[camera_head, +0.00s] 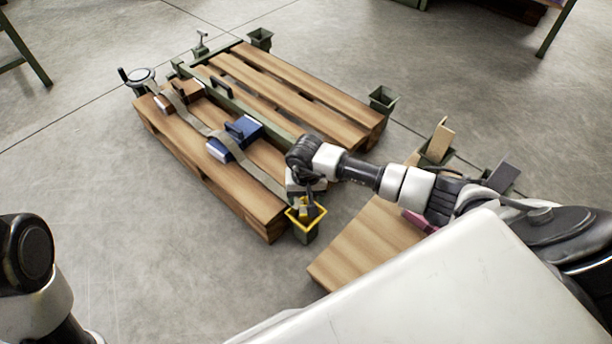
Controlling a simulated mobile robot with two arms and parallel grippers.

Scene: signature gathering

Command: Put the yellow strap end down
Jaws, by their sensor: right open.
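A grey-beige strap (197,124) runs along the near-left side of a wooden pallet (187,147), passing over a blue block with a dark handle (243,139). Its upper end is by a round ratchet-like device (139,76) at the pallet's far-left corner. A yellow piece, seemingly the strap end (304,209), is at the mouth of a yellow-rimmed bin (305,228) at the pallet's near corner. My right gripper (308,199) is open, pointing down just over that bin; its fingers partly hide the yellow piece. At lower left my left arm shows, but its gripper does not.
Green bins stand at the pallet's far corner (260,38) and right corner (383,99). A green bar crosses the pallet lengthwise. A wooden surface (368,243) lies below my right arm. Bare floor is free at left.

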